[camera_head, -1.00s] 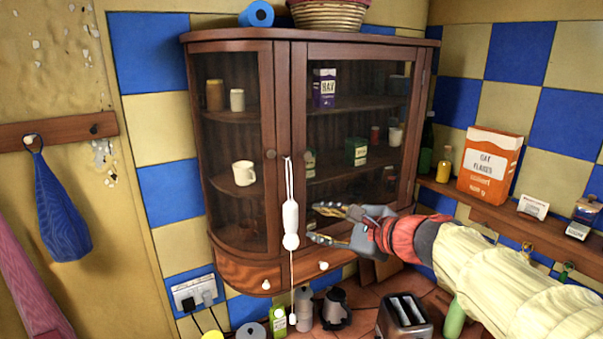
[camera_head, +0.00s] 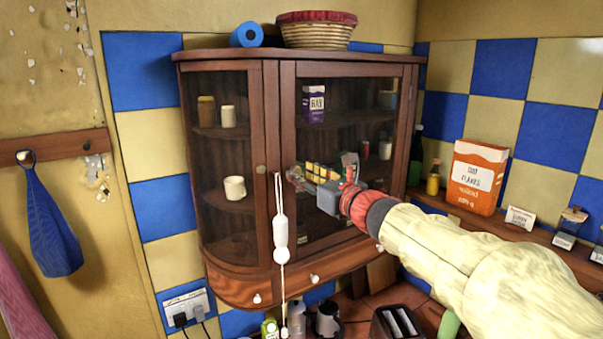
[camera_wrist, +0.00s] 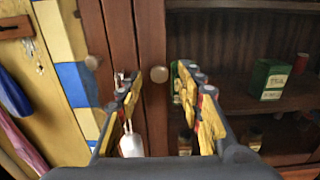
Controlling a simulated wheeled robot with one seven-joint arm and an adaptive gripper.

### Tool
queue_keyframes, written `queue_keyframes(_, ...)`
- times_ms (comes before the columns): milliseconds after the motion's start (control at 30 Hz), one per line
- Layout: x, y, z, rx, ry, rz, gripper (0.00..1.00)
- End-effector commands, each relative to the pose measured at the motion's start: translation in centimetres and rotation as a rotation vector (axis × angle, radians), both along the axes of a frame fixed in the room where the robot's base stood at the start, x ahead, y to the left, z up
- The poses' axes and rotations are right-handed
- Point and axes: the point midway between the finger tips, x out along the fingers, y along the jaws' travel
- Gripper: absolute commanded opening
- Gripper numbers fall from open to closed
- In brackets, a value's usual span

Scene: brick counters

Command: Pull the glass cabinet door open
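The wooden cabinet (camera_head: 290,62) hangs on the tiled wall in the head view. Its front glass door (camera_head: 350,130) looks closed, flush with the frame. In the wrist view the door's round knob (camera_wrist: 159,74) shows between my finger tips, slightly beyond them. My gripper (camera_head: 297,176) is open in front of the door's left stile, fingers pointing at the cabinet. It also shows in the wrist view (camera_wrist: 155,82), one finger on each side of the knob, with gaps on both sides. In the head view the gripper hides this knob. Contact cannot be told.
The curved left side has its own knob (camera_head: 260,170). A white pull cord (camera_head: 281,235) hangs in front of the cabinet, close to my left finger in the wrist view. A toaster (camera_head: 398,322) stands below. An orange box (camera_head: 476,177) and jars line the right shelf.

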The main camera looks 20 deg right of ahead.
Motion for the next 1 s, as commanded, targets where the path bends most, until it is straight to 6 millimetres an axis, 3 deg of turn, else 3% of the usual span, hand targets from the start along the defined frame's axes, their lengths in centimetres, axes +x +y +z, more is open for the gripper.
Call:
queue_keyframes(167,1.04,0.36,0.02,0.0,0.0,0.0,0.37)
queue_keyframes(433,1.12,0.37,-0.02,-0.001,0.0,0.0,0.36)
queue_keyframes(1000,1.1,0.38,-0.01,-0.001,0.0,0.0,0.04)
